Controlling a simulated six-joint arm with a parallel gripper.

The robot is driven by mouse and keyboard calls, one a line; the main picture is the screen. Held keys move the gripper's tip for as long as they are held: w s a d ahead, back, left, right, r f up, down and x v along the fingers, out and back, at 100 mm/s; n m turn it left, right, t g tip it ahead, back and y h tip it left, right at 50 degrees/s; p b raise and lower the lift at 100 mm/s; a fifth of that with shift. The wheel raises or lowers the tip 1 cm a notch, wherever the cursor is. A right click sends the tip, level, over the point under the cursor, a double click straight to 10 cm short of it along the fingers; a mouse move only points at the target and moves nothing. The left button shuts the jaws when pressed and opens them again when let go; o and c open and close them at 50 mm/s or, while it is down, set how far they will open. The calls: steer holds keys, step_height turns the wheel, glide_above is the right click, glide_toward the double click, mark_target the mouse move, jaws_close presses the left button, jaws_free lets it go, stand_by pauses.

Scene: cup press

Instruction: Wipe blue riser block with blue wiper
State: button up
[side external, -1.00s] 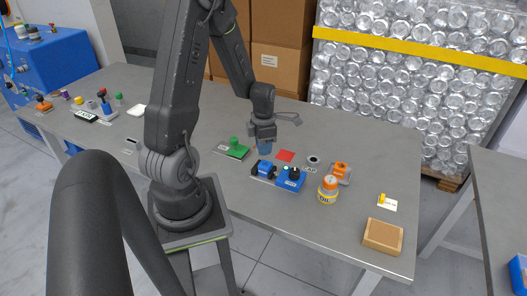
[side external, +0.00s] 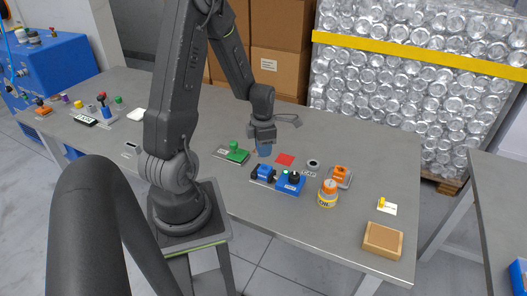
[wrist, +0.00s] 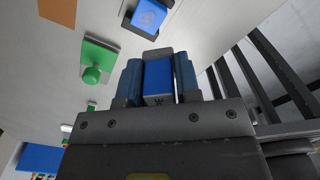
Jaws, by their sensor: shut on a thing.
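My gripper (side external: 263,137) is shut on a blue block, which I take to be the blue wiper (wrist: 158,82). In the side view the blue tip (side external: 264,150) hangs below my gripper, just behind a small blue block with dark ends (side external: 263,171). That block may be the blue riser block; its label is too small to read. In the wrist view a blue block in a dark frame (wrist: 150,14) lies beyond the fingertips. I cannot tell whether the wiper touches anything.
A green block with a knob (side external: 236,152) is left of my gripper. A red square (side external: 285,159) lies to the right. A blue box with a black knob (side external: 290,184), an oil can (side external: 328,193) and an orange part (side external: 340,175) stand in front right. The table's back right is clear.

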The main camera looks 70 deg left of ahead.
mark_target(263, 172)
steer(key=shift+f, duration=2.9)
step_height(263, 172, down, 2)
steer(key=shift+w+a, duration=0.65)
steer(key=shift+c, duration=0.4)
steer(key=shift+w+a+r, duration=0.15)
steer(key=shift+w+a, duration=0.4)
steer(key=shift+s+d+f, duration=0.1)
steer(key=shift+f, duration=0.1)
steer(key=shift+s+d, duration=1.05)
steer(key=shift+r, duration=4.2)
